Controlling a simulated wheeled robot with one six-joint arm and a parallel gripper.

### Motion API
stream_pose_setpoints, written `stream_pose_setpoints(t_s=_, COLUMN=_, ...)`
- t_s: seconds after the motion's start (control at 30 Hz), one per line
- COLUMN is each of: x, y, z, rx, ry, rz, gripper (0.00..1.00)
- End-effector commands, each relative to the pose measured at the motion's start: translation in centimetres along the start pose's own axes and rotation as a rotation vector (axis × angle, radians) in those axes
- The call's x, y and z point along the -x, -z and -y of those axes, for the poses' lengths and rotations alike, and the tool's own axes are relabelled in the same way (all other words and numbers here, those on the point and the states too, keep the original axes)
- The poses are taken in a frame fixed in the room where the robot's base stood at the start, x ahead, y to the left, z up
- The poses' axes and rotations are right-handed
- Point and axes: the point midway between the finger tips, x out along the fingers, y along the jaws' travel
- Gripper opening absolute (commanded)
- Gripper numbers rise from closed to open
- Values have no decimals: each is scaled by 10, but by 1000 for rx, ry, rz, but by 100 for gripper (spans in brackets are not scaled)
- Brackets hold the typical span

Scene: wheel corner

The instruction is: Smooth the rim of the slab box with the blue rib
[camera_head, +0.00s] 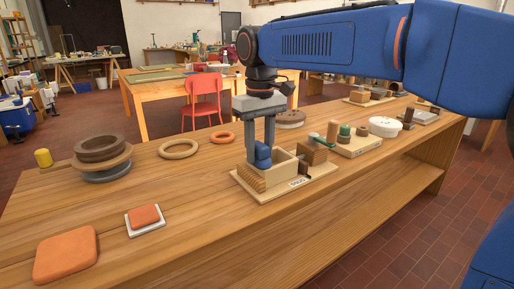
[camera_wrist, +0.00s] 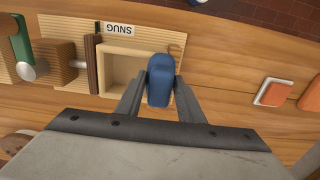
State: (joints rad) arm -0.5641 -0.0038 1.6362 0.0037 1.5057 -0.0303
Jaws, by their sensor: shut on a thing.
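The slab box (camera_head: 283,171) is a cream, open-topped square box on a pale board at the middle of the bench. It also shows in the wrist view (camera_wrist: 122,52), left of the centre. My gripper (camera_head: 262,150) is above the box's left end, pointing down. It is shut on the blue rib (camera_head: 263,159), which sits between both fingers. In the wrist view the blue rib (camera_wrist: 160,82) overlaps the right side of the box. Whether it touches the rim I cannot tell. The fingers hide part of the box.
A board labelled SNUG (camera_wrist: 118,30) carries the box and a brown block (camera_head: 313,151) beside it. A green-handled tool (camera_wrist: 22,45) lies beyond. Orange slabs (camera_head: 65,254), wooden rings (camera_head: 178,149) and a banding wheel (camera_head: 102,158) stand left. Bench space in front is clear.

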Motion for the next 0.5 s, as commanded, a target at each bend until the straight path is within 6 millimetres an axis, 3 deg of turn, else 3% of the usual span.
stream_pose_setpoints(t_s=0.5, x=-2, y=-19, z=0, rx=0, ry=0, rz=9, gripper=16)
